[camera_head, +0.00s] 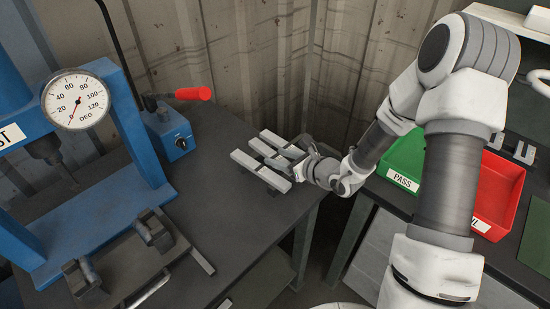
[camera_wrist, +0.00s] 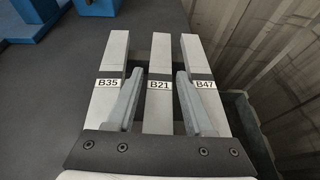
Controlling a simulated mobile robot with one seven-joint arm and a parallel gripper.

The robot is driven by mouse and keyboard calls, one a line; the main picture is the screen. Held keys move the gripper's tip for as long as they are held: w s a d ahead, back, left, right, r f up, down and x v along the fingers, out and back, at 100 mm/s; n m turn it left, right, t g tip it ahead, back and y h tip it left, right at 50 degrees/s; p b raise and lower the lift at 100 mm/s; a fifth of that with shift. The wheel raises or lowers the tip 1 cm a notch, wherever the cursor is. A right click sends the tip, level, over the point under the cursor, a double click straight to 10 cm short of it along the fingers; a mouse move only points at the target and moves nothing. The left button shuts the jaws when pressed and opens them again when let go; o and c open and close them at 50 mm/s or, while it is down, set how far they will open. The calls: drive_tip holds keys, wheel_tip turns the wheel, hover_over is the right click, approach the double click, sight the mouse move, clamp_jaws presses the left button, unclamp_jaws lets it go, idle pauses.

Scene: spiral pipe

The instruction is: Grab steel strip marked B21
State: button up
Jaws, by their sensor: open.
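I cannot tell how high the fingers are above the table. In the head view my gripper (camera_head: 287,153) is over the strips and partly covers them; the labels cannot be read there.
A blue press with an angle dial (camera_head: 76,100) stands at the left, with a clamp fixture (camera_head: 118,258) before it. A blue box (camera_head: 170,135) with a red handle (camera_head: 193,94) is behind. A green PASS bin (camera_head: 408,160) and a red bin (camera_head: 498,195) stand right. A corrugated wall closes the back.

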clamp_jaws()
idle(1.4)
drive_tip(key=shift+r, duration=0.1)
